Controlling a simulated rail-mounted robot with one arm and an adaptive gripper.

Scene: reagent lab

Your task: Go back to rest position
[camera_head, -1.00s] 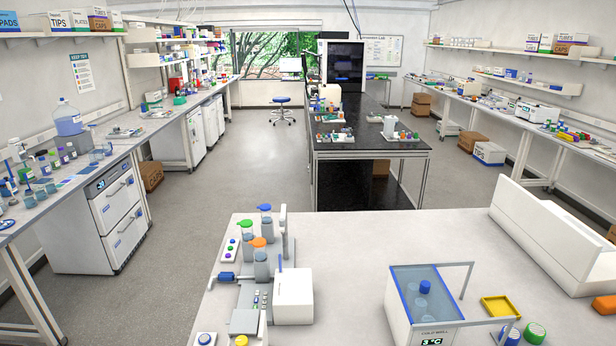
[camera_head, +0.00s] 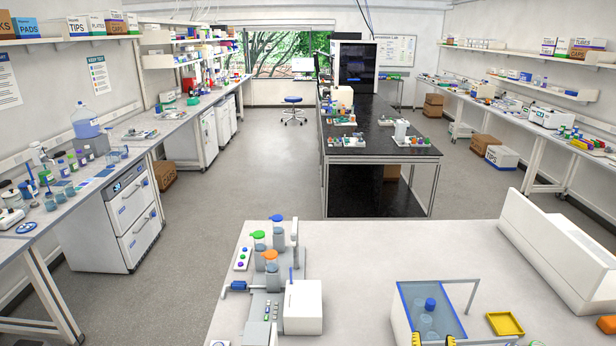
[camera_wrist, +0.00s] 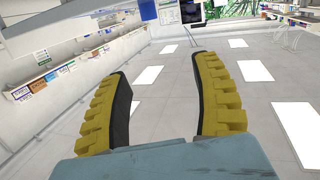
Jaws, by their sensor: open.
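My gripper (camera_wrist: 165,100) shows in the wrist view with its two yellow ribbed fingers spread apart and nothing between them. The wrist view is tilted and looks across the room toward white panels, shelves and the window.
The near bench (camera_head: 390,265) holds a grey device with capped bottles (camera_head: 270,260), a white box (camera_head: 303,306), a clear-topped bath (camera_head: 428,312), a yellow tray (camera_head: 505,324) and a long white housing (camera_head: 560,240). A black island bench (camera_head: 380,140) stands beyond. The floor (camera_head: 240,175) between is clear.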

